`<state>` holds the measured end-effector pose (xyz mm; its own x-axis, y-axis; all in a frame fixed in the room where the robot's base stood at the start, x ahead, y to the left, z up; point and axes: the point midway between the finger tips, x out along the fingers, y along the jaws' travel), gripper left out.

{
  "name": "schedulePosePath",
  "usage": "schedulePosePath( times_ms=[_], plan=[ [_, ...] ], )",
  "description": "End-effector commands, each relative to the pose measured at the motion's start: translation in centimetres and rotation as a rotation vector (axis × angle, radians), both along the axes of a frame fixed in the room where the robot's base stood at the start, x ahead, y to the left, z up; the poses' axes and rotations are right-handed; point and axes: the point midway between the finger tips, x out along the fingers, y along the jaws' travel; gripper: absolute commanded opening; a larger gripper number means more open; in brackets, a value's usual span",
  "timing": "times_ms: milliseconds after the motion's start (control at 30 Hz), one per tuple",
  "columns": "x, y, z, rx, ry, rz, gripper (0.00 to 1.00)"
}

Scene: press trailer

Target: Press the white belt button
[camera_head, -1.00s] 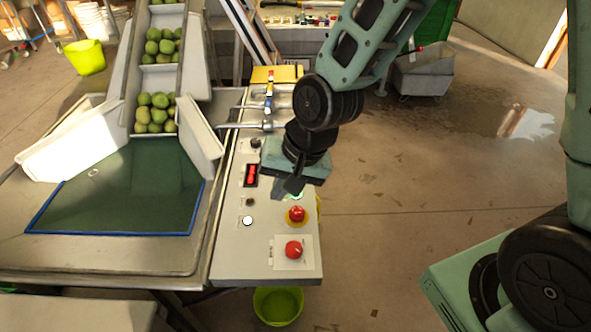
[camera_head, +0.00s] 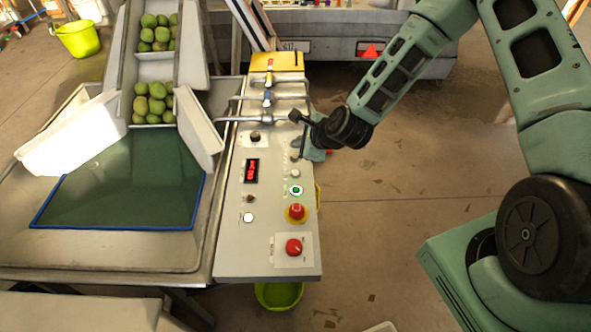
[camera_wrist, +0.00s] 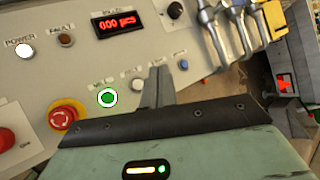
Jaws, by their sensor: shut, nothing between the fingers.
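The control panel (camera_head: 235,250) holds a column of buttons. A pale whitish button (camera_head: 295,174) sits just beyond the green-lit button (camera_head: 296,190). In the wrist view the pale button (camera_wrist: 137,86) is between the green-lit button (camera_wrist: 107,98) and a blue button (camera_wrist: 183,65); its label is too small to read. A bright white round light (camera_wrist: 25,50) is labelled POWER. My gripper (camera_head: 295,117) is shut and empty, above the panel's far right part near the pipes. In the wrist view its fingers (camera_wrist: 160,82) appear beside the pale button; contact is not visible.
A red emergency stop (camera_head: 297,212) and a red knob (camera_head: 293,247) sit at the panel's near end. A red digital display (camera_head: 252,171) is left of the buttons. Metal pipes with valves (camera_head: 267,97) cross the far end. Green fruit (camera_head: 153,104) lies in the chute.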

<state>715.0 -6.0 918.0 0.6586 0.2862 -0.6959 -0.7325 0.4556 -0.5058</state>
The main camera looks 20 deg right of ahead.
Motion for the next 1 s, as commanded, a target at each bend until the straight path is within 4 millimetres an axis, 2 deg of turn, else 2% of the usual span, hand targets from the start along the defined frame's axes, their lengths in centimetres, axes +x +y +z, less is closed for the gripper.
schedulePosePath(
  times_ms=[267,467,667,1000],
  plan=[
    [0.0,0.0,0.0,-0.002,0.000,0.003,0.00],
    [0.0,0.0,-0.8,-0.002,0.001,0.004,0.00],
    [0.0,0.0,-2.9,-0.003,0.001,0.003,0.00],
    [0.0,0.0,-7.6,-0.002,0.001,0.004,0.00]
  ],
)
